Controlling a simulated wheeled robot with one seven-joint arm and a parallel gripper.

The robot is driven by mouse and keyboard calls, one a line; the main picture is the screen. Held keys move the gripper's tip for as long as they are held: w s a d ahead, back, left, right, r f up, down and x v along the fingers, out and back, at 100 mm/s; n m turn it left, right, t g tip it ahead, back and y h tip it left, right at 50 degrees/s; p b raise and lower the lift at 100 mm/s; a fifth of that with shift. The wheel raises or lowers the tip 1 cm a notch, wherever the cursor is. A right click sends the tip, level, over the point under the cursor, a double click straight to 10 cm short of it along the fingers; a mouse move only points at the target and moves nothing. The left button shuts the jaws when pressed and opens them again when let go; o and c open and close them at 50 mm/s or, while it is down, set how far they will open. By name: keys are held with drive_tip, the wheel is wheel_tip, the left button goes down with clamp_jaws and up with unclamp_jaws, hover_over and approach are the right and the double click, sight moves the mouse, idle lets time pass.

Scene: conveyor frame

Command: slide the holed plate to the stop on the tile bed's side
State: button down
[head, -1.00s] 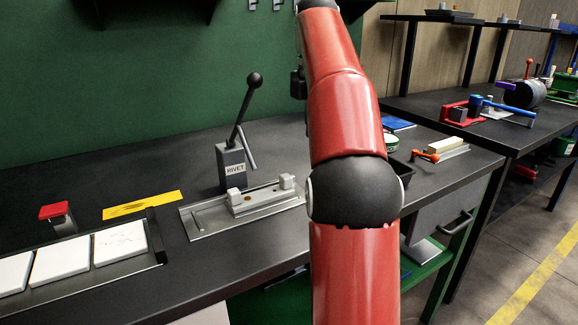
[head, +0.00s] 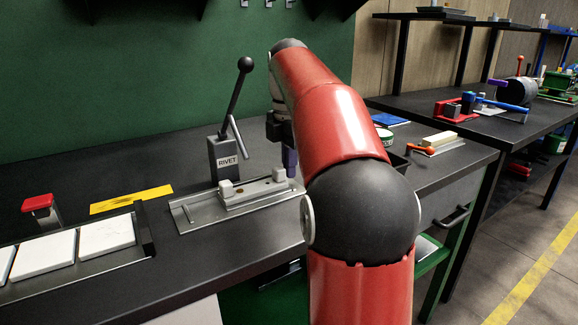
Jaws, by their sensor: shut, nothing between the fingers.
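The holed plate (head: 254,195) is a grey metal bar lying on a flat metal base (head: 188,219) in front of the rivet press. Pale blocks stand at its two ends: the left block (head: 227,188), on the tile bed's side, and the right block (head: 279,174). The holes are too small to make out clearly. The tile bed (head: 147,233) with white tiles lies further left. My gripper (head: 290,165) points down just right of the right block, partly hidden behind my red arm. Its dark fingers look shut and empty; I cannot tell whether they touch block or plate.
The rivet press (head: 226,160) with its tall black-knobbed lever stands behind the plate. A yellow strip (head: 130,199) and a red-topped block (head: 38,205) lie left. A clamp with an orange handle (head: 422,150) is on the right. The bench between tile bed and base is clear.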

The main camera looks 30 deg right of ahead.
sight(276, 168)
idle(0.3)
drive_tip(key=a, duration=0.3)
drive_tip(key=shift+a+p, duration=0.2)
drive_tip(key=shift+p, duration=0.15)
drive_tip(key=shift+d, duration=0.1)
